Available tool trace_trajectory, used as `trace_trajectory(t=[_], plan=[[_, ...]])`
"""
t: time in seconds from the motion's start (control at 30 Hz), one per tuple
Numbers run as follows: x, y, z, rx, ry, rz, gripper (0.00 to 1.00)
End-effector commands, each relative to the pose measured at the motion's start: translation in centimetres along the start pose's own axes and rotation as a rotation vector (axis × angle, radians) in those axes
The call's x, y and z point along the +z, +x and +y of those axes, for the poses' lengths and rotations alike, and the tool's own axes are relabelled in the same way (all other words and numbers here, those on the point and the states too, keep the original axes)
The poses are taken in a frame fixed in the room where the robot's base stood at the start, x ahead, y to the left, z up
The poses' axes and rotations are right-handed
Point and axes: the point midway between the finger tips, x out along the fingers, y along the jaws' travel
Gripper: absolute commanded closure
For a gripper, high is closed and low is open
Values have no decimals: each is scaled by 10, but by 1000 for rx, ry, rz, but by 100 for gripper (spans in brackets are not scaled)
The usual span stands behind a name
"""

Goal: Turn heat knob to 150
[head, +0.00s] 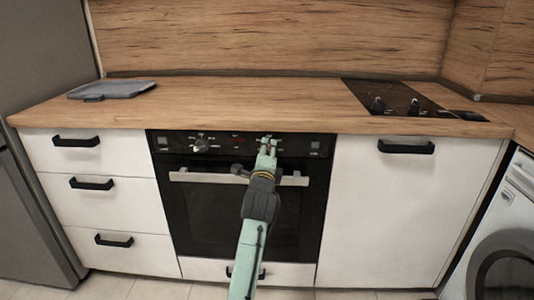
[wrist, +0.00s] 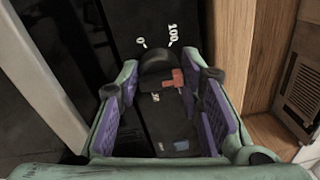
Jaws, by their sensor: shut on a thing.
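The heat knob (wrist: 157,64) is a dark round knob on the oven's black panel, with white marks 0 and 100 printed beside it in the wrist view. My gripper (wrist: 160,84) has its purple-padded fingers on either side of the knob and is shut on it. I cannot make out which mark the knob points to, and a 150 mark is not readable. In the head view my gripper (head: 267,146) is at the right part of the oven panel (head: 170,150) and covers the knob there.
Another knob (head: 201,146) is at the panel's left. The oven's handle (head: 205,177) runs below my gripper, with the arm in front. The wooden worktop (head: 250,115) overhangs the panel.

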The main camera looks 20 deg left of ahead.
Motion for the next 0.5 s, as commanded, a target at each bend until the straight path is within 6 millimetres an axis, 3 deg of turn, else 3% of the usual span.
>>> trace_trajectory(t=[0.13, 0.17, 0.43, 0.5], plan=[[-1, 0, 2, 3, -2, 2, 94], [-1, 0, 2, 3, -2, 2, 65], [-1, 0, 1, 1, -2, 1, 47], [0, 0, 1, 1, -2, 1, 47]])
